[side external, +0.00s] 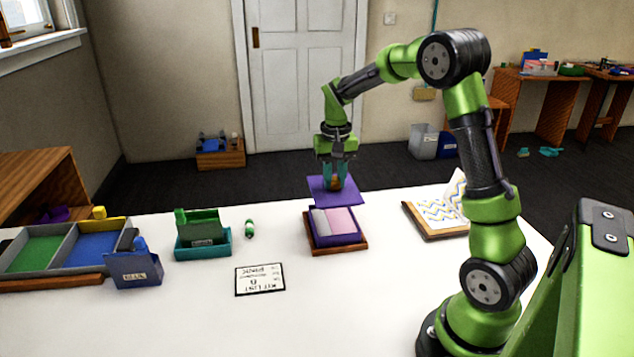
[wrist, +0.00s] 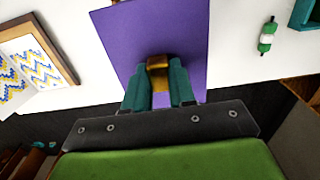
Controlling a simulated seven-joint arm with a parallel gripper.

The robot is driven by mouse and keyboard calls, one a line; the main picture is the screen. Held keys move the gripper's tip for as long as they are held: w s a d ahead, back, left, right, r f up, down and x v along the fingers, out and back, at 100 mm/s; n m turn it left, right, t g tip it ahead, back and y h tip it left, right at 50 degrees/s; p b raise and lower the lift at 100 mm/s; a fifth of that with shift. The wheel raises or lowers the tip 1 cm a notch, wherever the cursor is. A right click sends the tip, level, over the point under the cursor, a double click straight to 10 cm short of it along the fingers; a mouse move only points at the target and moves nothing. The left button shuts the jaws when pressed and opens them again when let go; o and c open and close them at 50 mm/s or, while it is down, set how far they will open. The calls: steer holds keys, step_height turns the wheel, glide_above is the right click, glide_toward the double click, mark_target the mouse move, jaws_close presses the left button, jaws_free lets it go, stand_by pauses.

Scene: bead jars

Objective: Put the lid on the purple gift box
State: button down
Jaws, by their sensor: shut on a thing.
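The purple lid (side external: 322,191) is a flat square with a brown knob (wrist: 158,72) at its middle. My gripper (side external: 336,180) is shut on the knob and holds the lid above the box, roughly level. The purple gift box (side external: 338,240) stands open on a brown wooden base (side external: 362,247) on the white table. Pale grey and pink contents show inside it. In the wrist view the lid (wrist: 130,40) fills the middle and hides the box. The lid looks apart from the box, a little behind and above it in the side view.
A teal tray with a green box (side external: 203,228), a blue box (side external: 135,268) and a sorting tray (side external: 65,225) stand to the left. A patterned booklet on a board (side external: 437,215) is at right.

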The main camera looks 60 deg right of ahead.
glide_above(333, 220)
steer(key=shift+s+f, duration=0.1)
steer(key=shift+f, duration=3.15)
steer(key=shift+a+f, duration=0.1)
steer(key=shift+f, duration=0.75)
steer(key=c, duration=0.9)
jaws_free()
steer(key=shift+o, duration=0.2)
steer(key=shift+r, duration=0.15)
